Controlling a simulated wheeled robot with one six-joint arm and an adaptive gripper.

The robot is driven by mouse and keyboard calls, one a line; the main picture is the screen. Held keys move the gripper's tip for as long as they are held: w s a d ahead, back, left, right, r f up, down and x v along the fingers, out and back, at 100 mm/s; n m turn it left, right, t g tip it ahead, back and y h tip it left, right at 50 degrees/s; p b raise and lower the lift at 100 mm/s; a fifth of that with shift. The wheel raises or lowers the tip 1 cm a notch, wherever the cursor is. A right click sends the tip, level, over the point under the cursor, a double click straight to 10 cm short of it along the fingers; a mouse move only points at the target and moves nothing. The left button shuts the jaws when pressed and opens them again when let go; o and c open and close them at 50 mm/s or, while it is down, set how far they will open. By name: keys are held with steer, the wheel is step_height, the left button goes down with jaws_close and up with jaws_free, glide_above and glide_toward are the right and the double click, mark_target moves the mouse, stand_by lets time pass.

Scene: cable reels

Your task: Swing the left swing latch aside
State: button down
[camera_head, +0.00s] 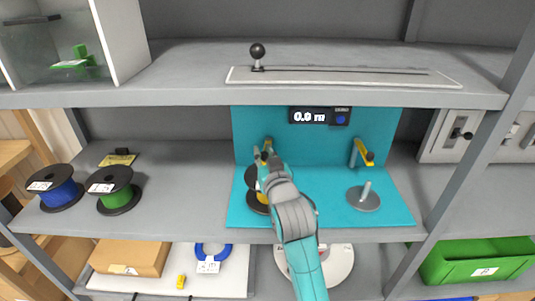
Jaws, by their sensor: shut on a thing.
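The left swing latch (268,142) is a small yellow piece at the left of a teal station (322,196) on the middle shelf. My gripper (263,155) is at this latch and shut on it; the fingers hide much of it. A dark-flanged reel with yellow wire (255,201) sits just below, partly hidden behind my gripper and arm.
A display reading about 0.0 m (320,116) hangs under the upper shelf edge. A blue reel (57,188) and a green reel (114,190) stand at the left. A slider with a black knob (257,55) lies above. Grey posts flank the shelf.

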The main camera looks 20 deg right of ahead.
steer(key=shift+w+a+m+g+h, duration=0.1)
steer(key=shift+w+a+m+h, duration=0.15)
steer(key=shift+a+m+h, duration=0.35)
steer(key=shift+w+a+m+g+h, duration=0.1)
steer(key=shift+w+a+m+h, duration=0.2)
steer(key=shift+h, duration=0.55)
steer(key=shift+w+a+m+g+h, duration=0.1)
steer(key=shift+w+a+m+h, duration=0.1)
steer(key=shift+a+m+h, duration=0.4)
steer(key=w+a+m+g+h, duration=0.3)
steer(key=w+m+g+h, duration=0.3)
steer(key=h, duration=0.4)
steer(key=shift+m+g, duration=0.8)
steer(key=shift+m, duration=0.2)
steer(key=shift+w, duration=0.1)
steer(key=c, duration=1)
jaws_free()
steer(key=shift+c, duration=0.2)
